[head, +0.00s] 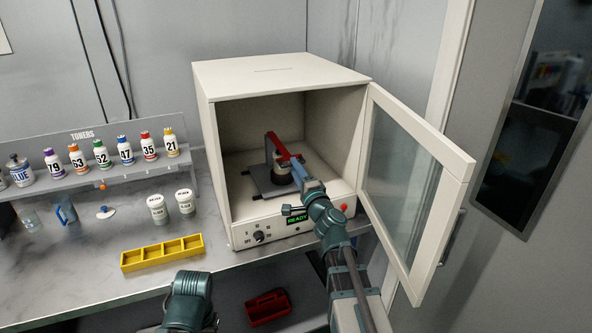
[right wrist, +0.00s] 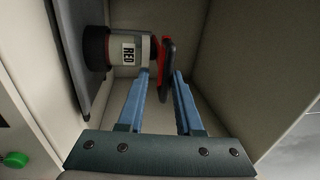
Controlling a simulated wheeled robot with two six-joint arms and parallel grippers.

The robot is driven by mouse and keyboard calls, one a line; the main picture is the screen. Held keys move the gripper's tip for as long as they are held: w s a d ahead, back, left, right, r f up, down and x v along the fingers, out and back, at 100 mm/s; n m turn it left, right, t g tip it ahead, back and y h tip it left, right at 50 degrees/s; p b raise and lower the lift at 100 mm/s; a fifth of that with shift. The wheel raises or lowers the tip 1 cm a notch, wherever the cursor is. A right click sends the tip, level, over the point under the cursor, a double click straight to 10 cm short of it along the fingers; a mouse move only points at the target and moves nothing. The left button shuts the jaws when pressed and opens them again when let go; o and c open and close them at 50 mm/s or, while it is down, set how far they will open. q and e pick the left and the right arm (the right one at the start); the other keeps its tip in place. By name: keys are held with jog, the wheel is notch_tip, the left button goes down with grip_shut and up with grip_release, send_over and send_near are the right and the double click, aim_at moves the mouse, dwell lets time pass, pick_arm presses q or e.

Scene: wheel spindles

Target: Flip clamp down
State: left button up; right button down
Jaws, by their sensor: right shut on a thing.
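The clamp's red arm (head: 278,145) is inside the white cabinet, on a grey upright with a flat plate (head: 262,185) beneath. It slopes down from the upright over a jar (head: 283,172). In the right wrist view, the red arm (right wrist: 167,62) lies across one end of the jar labelled RED (right wrist: 128,50), close to it; I cannot tell if they touch. My right gripper (head: 298,163) reaches in through the open front. My left gripper is not in view.
The cabinet's glass door (head: 405,175) stands open on the right, close to my right arm. The cabinet panel has a READY display (head: 297,219). A yellow tray (head: 162,252), white jars (head: 157,209) and a toner rack (head: 110,174) occupy the bench to the left.

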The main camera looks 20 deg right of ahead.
jog(key=c, duration=0.9)
grip_release()
jog(key=shift+f, duration=0.3)
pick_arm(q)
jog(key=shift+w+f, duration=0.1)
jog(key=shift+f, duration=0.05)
pick_arm(e)
jog(key=shift+r, duration=0.1)
